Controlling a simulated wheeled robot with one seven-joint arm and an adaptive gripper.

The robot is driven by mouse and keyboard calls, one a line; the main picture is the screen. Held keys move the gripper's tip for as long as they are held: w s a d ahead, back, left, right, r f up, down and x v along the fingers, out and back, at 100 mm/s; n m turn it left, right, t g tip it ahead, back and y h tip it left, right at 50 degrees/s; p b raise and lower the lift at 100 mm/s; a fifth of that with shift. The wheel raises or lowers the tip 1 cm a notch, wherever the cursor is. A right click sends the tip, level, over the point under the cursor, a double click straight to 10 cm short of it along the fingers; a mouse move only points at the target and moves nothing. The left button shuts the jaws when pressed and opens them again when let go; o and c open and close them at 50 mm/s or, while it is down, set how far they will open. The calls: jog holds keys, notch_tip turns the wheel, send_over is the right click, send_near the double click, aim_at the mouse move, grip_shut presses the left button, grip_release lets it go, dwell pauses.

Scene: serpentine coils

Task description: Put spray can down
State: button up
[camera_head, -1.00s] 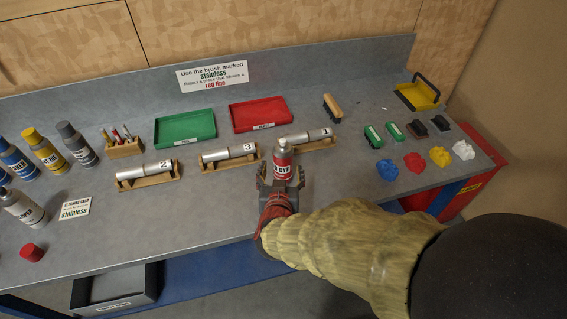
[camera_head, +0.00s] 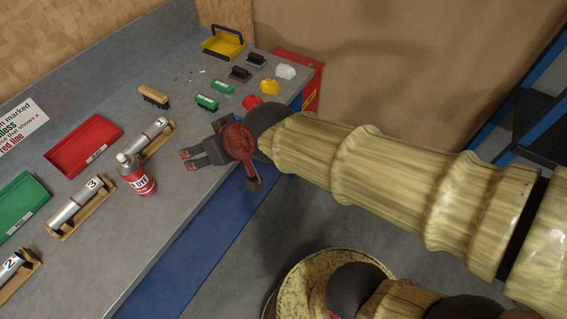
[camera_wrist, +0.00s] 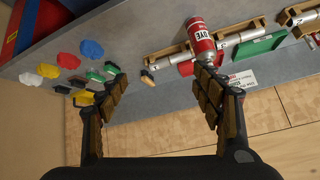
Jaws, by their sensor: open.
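The spray can (camera_head: 134,176), red and silver with a white DYE label, stands upright on the grey bench near cylinder holder 1. It also shows in the wrist view (camera_wrist: 202,45), just past the right-hand finger. My gripper (camera_head: 186,160) is open and empty, to the right of the can and apart from it in the head view. In the wrist view its two fingers (camera_wrist: 163,88) are spread wide with nothing between them.
Silver cylinders 1 (camera_head: 153,134) and 3 (camera_head: 75,206) lie in wooden holders beside the can. A red tray (camera_head: 84,146) and a green tray (camera_head: 22,207) lie behind. Brushes, coloured cloths (camera_head: 270,87) and a yellow caddy (camera_head: 226,43) occupy the far end.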

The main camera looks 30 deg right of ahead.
jog(key=s+d+m+g+h, duration=0.2)
jog(key=s+d+h, duration=0.1)
jog(key=s+d, duration=1)
jog(key=shift+d+r+g+h, duration=0.2)
jog(key=shift+d+g+h, duration=0.15)
jog(key=shift+d, duration=0.35)
jog(key=shift+c, duration=0.4)
